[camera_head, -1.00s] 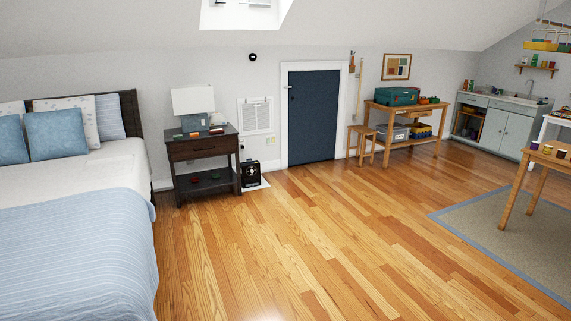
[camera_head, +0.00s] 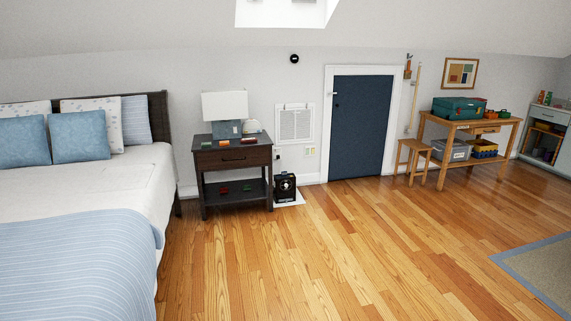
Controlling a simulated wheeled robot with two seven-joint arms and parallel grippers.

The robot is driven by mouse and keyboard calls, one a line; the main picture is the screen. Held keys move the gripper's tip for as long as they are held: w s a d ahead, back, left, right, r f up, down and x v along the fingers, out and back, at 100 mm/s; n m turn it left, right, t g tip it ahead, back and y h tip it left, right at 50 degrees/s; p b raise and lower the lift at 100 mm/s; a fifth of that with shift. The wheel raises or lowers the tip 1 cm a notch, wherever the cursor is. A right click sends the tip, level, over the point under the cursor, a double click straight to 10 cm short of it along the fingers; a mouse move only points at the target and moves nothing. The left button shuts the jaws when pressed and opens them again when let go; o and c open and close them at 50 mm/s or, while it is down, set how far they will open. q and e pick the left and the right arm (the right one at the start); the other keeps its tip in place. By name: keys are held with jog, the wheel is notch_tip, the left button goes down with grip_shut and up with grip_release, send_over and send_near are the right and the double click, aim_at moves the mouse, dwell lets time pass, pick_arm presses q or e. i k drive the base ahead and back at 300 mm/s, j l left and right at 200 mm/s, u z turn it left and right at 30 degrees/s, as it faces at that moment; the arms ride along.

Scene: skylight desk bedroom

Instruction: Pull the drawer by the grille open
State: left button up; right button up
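A dark wooden nightstand (camera_head: 199,175) stands against the back wall, between the bed and the blue door. Its single drawer (camera_head: 232,160) has a dark bar handle on the front and looks shut. The white wall grille (camera_head: 295,124) is on the wall just right of the nightstand. A lamp and several small coloured items are on the nightstand top, with more small items on its lower shelf. Neither of my grippers shows in this view.
The bed (camera_head: 70,245) fills the left side. A black box-like device (camera_head: 285,187) stands on the floor right of the nightstand. A stool (camera_head: 413,152) and workbench (camera_head: 480,124) stand right of the blue door (camera_head: 360,128). The wood floor (camera_head: 300,255) ahead is clear.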

aim_at(259, 155)
jog(key=i+j+u, duration=0.2)
jog(key=i, duration=0.6)
jog(key=i+l+u, duration=0.2)
jog(key=i, duration=0.6)
jog(key=i+l+u, duration=0.2)
jog(key=i, duration=0.65)
jog(key=i+z, duration=0.1)
jog(key=i, duration=0.35)
jog(key=i+j+z, duration=0.1)
jog(key=i, duration=0.4)
jog(key=i+j+z, duration=0.1)
jog(key=i, duration=0.35)
jog(key=i+j+z, duration=0.1)
jog(key=i+j, duration=0.15)
jog(key=i, duration=0.2)
jog(key=i+j+z, duration=0.1)
jog(key=i+j, duration=0.15)
jog(key=i, duration=0.25)
jog(key=i+j, duration=0.6)
jog(key=j, duration=0.2)
jog(key=i+j+z, duration=0.1)
jog(key=i+j, duration=0.2)
jog(key=j, duration=0.05)
